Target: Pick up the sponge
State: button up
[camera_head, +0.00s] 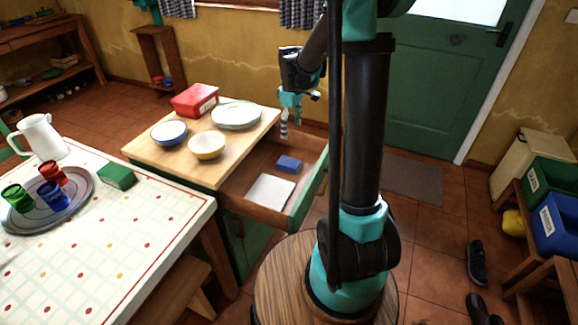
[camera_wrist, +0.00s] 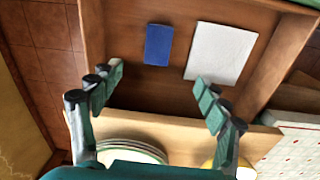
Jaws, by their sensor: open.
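A blue block (camera_head: 289,164), which looks like a sponge, lies in the open drawer (camera_head: 240,205) beside a flat white sheet or cloth (camera_head: 271,191). In the wrist view the blue block (camera_wrist: 158,45) lies on the brown drawer bottom, left of the white piece (camera_wrist: 221,53). A green block (camera_head: 117,176), also sponge-like, lies on the tiled table. My gripper (camera_head: 284,130) hangs above the back of the drawer, apart from the blue block. In the wrist view my gripper (camera_wrist: 158,80) is open and empty, its fingers spread below the blue block in the picture.
The wooden counter (camera_head: 150,151) left of the drawer holds a red box (camera_head: 195,100), plates (camera_head: 237,115), a blue bowl (camera_head: 169,133) and a yellow bowl (camera_head: 207,145). The drawer walls rise around the block. The tiled table (camera_head: 130,235) holds a white jug (camera_head: 42,136) and cups.

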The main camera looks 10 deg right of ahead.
jog(key=w, duration=0.2)
send_over(289, 162)
jog(key=shift+n, duration=0.4)
jog(key=f, duration=1.2)
jog(key=shift+w+f, duration=0.3)
jog(key=shift+f, duration=0.05)
jog(key=shift+s+f, duration=0.15)
jog(key=shift+f, duration=1.15)
jog(key=shift+s+f, duration=0.15)
jog(key=shift+f, duration=1.15)
jog(key=c, duration=1.1)
jog(key=shift+o, duration=0.2)
notch_tip(289, 162, up, 20)
